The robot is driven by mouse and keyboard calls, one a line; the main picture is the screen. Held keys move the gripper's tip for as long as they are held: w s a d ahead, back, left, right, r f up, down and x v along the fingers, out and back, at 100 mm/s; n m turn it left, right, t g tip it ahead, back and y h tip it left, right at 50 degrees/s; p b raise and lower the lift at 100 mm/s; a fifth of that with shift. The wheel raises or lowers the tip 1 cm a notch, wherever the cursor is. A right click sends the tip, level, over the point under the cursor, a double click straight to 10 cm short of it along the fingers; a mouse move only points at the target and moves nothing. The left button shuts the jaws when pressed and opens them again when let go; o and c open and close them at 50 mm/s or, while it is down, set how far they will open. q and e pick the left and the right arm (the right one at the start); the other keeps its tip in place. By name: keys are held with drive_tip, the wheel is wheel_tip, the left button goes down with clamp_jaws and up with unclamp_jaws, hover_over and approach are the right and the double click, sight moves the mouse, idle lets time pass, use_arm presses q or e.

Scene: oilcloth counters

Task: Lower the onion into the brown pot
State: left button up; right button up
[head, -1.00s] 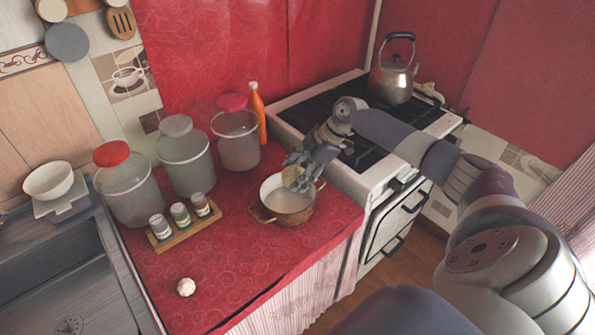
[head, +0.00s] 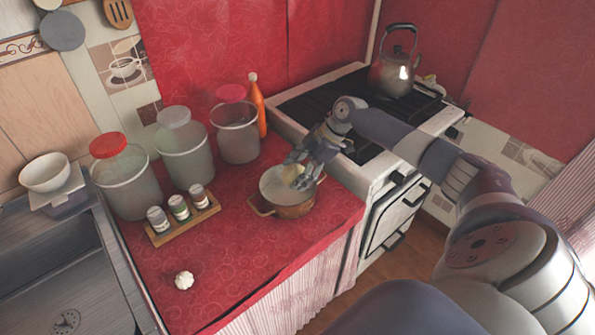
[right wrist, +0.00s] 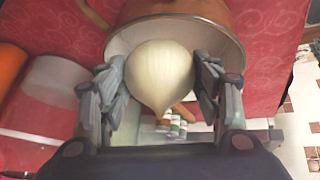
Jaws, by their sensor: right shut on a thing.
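The brown pot (head: 290,211) stands on the red counter, with a pale inside and side handles. In the right wrist view its brown wall (right wrist: 215,12) and pale rim show behind the onion. My right gripper (head: 298,172) is over the pot's mouth, shut on the pale onion (head: 291,163). In the right wrist view the onion (right wrist: 162,72) sits between the two fingers of the gripper (right wrist: 162,85), its pointed end toward the palm. I cannot tell whether its underside is below the rim. My left gripper is not in view.
Several lidded jars (head: 183,155) and an orange bottle (head: 257,108) stand behind the pot. A spice rack (head: 184,222) is to its left, a garlic bulb (head: 184,280) at the front. The stove (head: 360,170) with a kettle (head: 394,75) is on the right.

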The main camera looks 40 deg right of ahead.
drive_tip(key=shift+f+b, duration=1.15)
drive_tip(key=shift+f, duration=0.5)
idle(0.6)
drive_tip(key=o, duration=1.3)
drive_tip(key=shift+c, duration=0.2)
drive_tip(key=v, duration=1.2)
